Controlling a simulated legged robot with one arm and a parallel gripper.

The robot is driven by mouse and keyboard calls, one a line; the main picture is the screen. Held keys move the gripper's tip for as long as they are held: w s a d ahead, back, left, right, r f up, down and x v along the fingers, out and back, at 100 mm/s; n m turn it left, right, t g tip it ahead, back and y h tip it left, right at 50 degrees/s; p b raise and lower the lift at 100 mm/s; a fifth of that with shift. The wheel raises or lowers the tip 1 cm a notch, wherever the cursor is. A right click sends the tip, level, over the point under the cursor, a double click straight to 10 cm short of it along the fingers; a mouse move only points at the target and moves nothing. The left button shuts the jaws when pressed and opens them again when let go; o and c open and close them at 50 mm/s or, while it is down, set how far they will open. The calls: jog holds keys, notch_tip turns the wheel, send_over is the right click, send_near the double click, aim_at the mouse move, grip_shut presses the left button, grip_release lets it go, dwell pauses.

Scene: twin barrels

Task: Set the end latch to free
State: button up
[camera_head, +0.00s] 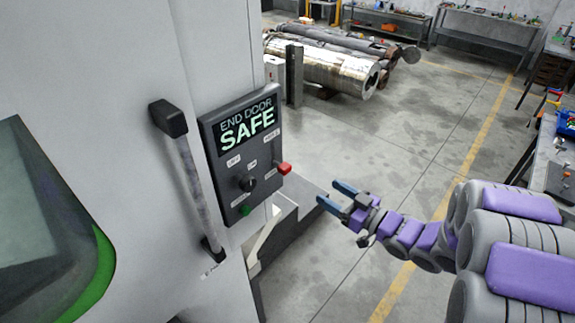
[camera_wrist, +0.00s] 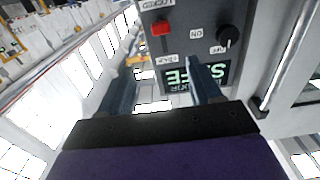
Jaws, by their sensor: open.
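A dark control panel (camera_head: 241,153) is mounted on the white machine, with a lit screen (camera_head: 248,126) reading "END DOOR SAFE". Below the screen are a red lever or switch (camera_head: 284,168) at the right edge, a black knob (camera_head: 246,184) and a green button (camera_head: 246,210). I cannot tell from the small labels which one is the end latch. My gripper (camera_head: 335,196) is open and empty, to the right of the panel and apart from it. In the wrist view the panel appears upside down, with the red switch (camera_wrist: 161,28) and black knob (camera_wrist: 229,36) beyond my open fingers (camera_wrist: 160,62).
A vertical bar handle (camera_head: 187,180) stands on the machine left of the panel. A grey ledge (camera_head: 290,218) sits below the panel. Metal cylinders (camera_head: 325,66) lie on the floor behind. A workbench (camera_head: 555,155) is at the right. Open floor lies between.

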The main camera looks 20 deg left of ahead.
aim_at(289, 169)
jog(key=x, duration=1.7)
jog(key=shift+s+a+f, duration=0.1)
jog(key=shift+a, duration=0.2)
jog(key=shift+d, duration=0.4)
jog(key=shift+c, duration=0.3)
jog(key=shift+a, duration=0.1)
grip_shut()
